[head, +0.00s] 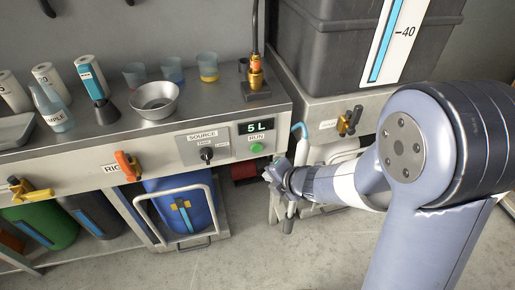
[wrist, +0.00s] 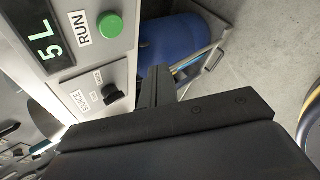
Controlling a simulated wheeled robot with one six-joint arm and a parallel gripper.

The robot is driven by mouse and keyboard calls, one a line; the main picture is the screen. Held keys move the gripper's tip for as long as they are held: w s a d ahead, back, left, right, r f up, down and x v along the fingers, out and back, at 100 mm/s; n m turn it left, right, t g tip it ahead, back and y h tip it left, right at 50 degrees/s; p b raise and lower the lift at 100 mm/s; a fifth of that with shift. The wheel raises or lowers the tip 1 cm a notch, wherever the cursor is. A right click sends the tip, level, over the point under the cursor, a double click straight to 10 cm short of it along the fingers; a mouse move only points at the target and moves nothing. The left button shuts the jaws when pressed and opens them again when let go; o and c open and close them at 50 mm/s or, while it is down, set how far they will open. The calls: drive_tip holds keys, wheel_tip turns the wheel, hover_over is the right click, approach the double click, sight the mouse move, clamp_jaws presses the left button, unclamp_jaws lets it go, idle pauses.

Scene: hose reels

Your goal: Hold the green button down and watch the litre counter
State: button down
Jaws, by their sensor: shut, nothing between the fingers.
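The green button (head: 256,148), labelled RUN, sits on the grey control panel on the bench front. It also shows in the wrist view (wrist: 110,25), standing out from its plate with nothing touching it. The litre counter (head: 256,127) is the dark display just above the button and reads 5 L; it shows sideways in the wrist view (wrist: 44,42). My gripper (head: 272,174) is right of and below the button in the head view, apart from it. Its fingers (wrist: 157,82) are shut and empty in the wrist view.
A black SOURCE knob (head: 206,153) is left of the button. A blue drum (head: 180,207) stands behind a pale frame under the bench. Right of the panel are a grey tank (head: 330,45) and a small valve (head: 349,121). Open floor (head: 260,250) lies in front.

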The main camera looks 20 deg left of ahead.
sight(256, 151)
drive_tip(key=w+a+p, duration=0.3)
drive_tip(key=w+a, duration=0.1)
drive_tip(key=w, duration=0.2)
drive_tip(key=shift+w, duration=0.3)
drive_tip(key=shift+w+a, duration=0.15)
idle(1.8)
drive_tip(key=shift+w+a+p, duration=0.1)
drive_tip(key=shift+w+p, duration=0.1)
drive_tip(key=shift+p, duration=0.1)
drive_tip(key=shift+w+a+p, duration=0.3)
drive_tip(key=shift+w+p, duration=0.05)
drive_tip(key=shift+w, duration=0.15)
idle(4.3)
